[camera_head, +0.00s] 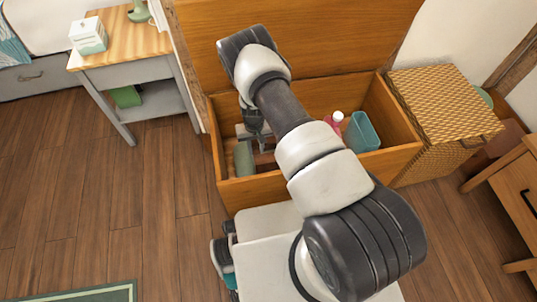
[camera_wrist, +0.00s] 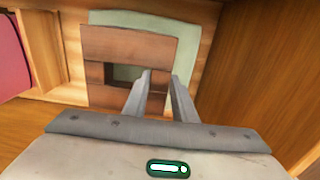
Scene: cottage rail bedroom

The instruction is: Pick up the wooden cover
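The wooden cover (camera_wrist: 120,42) is a reddish-brown slatted square with a square hole in its middle. In the wrist view it lies over a pale green thing (camera_wrist: 188,48), whose top and right edges show. In the head view part of the cover (camera_head: 265,158) shows inside the wooden chest (camera_head: 237,193), beside the pale green thing. My gripper (camera_wrist: 161,76) reaches down over the cover's right-hand slat, by the hole. Its fingers are apart, with brown wood visible between them. I cannot tell whether the tips touch the cover. My arm hides part of the chest in the head view.
The chest's raised lid (camera_head: 330,35) stands behind my arm. A pink bottle (camera_head: 334,120) and a teal container (camera_head: 362,132) are in the chest's right part. A woven basket (camera_head: 440,105) is to the right and a small table (camera_head: 125,45) to the left.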

